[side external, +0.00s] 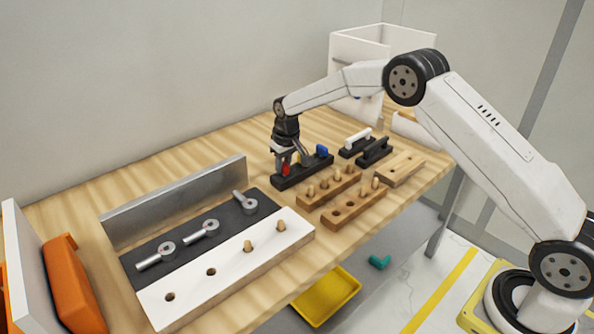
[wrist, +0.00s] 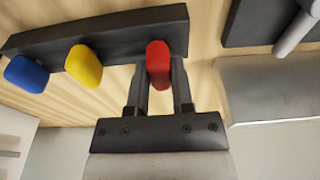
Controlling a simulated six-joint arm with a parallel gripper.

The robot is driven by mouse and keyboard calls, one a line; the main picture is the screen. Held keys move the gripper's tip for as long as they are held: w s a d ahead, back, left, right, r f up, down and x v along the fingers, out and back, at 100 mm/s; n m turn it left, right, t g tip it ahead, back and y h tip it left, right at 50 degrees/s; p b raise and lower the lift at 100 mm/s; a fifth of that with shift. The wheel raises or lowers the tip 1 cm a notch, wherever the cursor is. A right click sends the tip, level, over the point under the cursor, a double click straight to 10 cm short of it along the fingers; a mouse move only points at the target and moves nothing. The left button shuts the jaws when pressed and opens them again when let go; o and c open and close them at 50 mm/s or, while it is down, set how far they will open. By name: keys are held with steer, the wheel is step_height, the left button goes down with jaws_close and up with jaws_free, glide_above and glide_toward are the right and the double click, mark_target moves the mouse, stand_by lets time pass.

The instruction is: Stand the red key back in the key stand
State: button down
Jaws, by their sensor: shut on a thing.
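The red key (wrist: 159,64) is between the two fingers of my gripper (wrist: 160,85) in the wrist view, and the fingers are shut on it. In the side view the red key (side external: 286,169) shows below my gripper (side external: 289,158), at the left end of the black key stand (side external: 291,182). The key stand also shows in the wrist view (wrist: 118,30). The key looks upright at the stand; whether it is fully seated in its slot cannot be told. A yellow key (wrist: 84,66) and a blue key (wrist: 27,73) stand in the same stand.
Wooden peg blocks (side external: 328,190) lie just in front of the stand. A white board with holes and pegs (side external: 226,262) and a dark panel with metal levers (side external: 205,233) lie to the left. Black and white handles (side external: 374,151) are at the right. A yellow tray (side external: 326,297) is below the table.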

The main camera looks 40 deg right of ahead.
steer(key=shift+f, duration=0.25)
stand_by(0.5)
steer(key=shift+c, duration=2)
jaws_free()
steer(key=shift+r, duration=0.1)
steer(key=shift+r, duration=2.4)
